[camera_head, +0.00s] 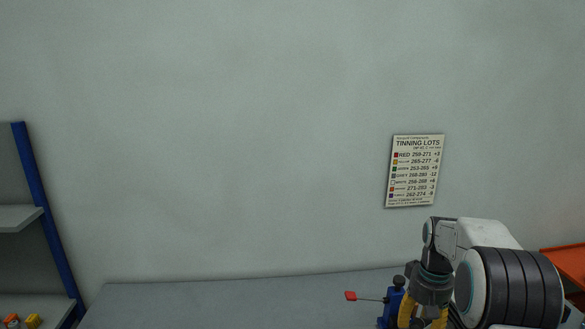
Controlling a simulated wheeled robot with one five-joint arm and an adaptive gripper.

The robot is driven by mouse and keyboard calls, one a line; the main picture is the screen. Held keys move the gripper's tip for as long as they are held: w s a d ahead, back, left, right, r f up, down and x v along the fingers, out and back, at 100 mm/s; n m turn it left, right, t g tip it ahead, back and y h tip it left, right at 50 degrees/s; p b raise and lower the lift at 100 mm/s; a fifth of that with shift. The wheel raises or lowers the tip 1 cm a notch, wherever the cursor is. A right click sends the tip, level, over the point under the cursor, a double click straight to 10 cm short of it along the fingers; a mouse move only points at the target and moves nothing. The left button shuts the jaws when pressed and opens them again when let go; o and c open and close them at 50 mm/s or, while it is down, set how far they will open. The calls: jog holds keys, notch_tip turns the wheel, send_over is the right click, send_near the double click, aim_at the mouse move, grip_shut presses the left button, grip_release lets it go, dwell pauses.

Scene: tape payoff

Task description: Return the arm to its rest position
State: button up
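My arm reaches in from the lower right corner, with white and dark links. My gripper (423,316) hangs down at its end, with a dark body and yellow fingers. The fingertips are cut off by the bottom edge, so whether it is open, shut or holding something is hidden. A blue device (391,307) with a thin rod ending in a red tip (350,296) shows just left of my gripper. I cannot tell whether they touch.
A grey bench top (230,301) runs along the wall, its left part bare. A blue-framed shelf (45,215) with small orange and yellow items stands at the left. An orange surface (564,262) is at the right edge. A "Tinning Lots" sign (415,171) hangs on the wall.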

jog(key=s+a+r+t+b, duration=0.1)
jog(key=s+a, duration=0.2)
jog(key=s, duration=0.6)
jog(key=s+a+r+n+t+b, duration=0.1)
jog(key=s+a, duration=0.3)
jog(key=s, duration=0.5)
jog(key=s+a+r+t+b, duration=0.2)
jog(key=s+a, duration=0.2)
jog(key=s, duration=0.5)
jog(key=shift+a+r+t+b, duration=0.15)
jog(key=shift+t+b, duration=0.2)
jog(key=shift+t, duration=0.05)
